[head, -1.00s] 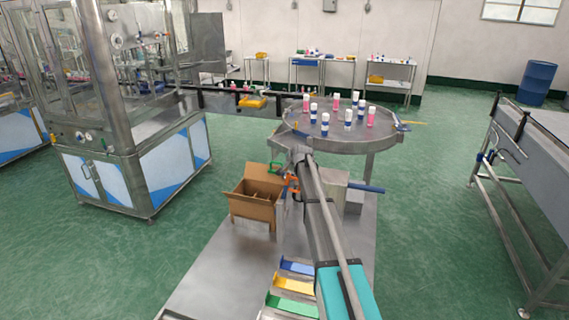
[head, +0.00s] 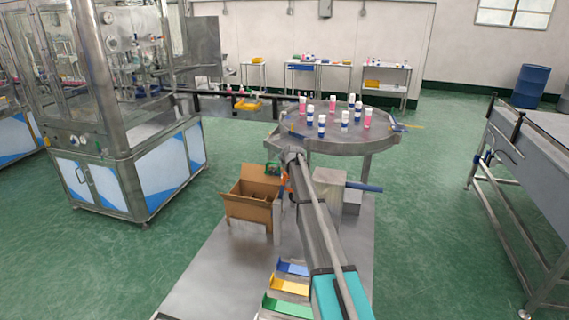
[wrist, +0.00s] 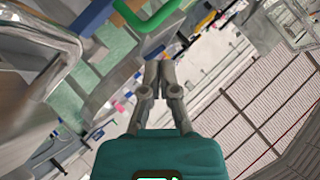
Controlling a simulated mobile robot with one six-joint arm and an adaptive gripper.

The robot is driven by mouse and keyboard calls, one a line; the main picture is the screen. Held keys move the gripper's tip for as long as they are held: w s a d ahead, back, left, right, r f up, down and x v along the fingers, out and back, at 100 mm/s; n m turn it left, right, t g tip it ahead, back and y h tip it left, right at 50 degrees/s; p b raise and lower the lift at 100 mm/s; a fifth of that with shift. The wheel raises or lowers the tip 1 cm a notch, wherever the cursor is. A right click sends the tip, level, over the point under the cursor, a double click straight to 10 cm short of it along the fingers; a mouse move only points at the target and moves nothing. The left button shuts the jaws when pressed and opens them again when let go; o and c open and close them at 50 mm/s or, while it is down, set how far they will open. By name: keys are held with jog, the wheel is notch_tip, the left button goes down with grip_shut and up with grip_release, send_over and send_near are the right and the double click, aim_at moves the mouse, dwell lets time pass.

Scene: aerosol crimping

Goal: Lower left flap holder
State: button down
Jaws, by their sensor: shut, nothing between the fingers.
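An open cardboard carton (head: 248,209) stands left of my arm in the head view, with its back flap raised. A small green part (head: 272,168) sits at its top right, and an orange part (head: 284,184) is beside it, partly behind my arm. I cannot tell which part is the left flap holder. In the wrist view my gripper (wrist: 158,66) is shut and empty, its fingertips together. A curved green handle (wrist: 142,22) lies just beyond the fingertips, apparently apart from them. My arm hides the gripper in the head view.
A round steel table (head: 340,143) with several pink and blue-white cans stands behind the carton. Blue, yellow and green trays (head: 289,286) lie at the front of the steel platform (head: 215,280). A glass-walled machine (head: 110,100) stands left. A conveyor (head: 530,140) is at right.

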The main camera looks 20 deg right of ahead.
jog(key=shift+b+x, duration=0.65)
jog(key=shift+x, duration=1.05)
jog(key=shift+d, duration=0.15)
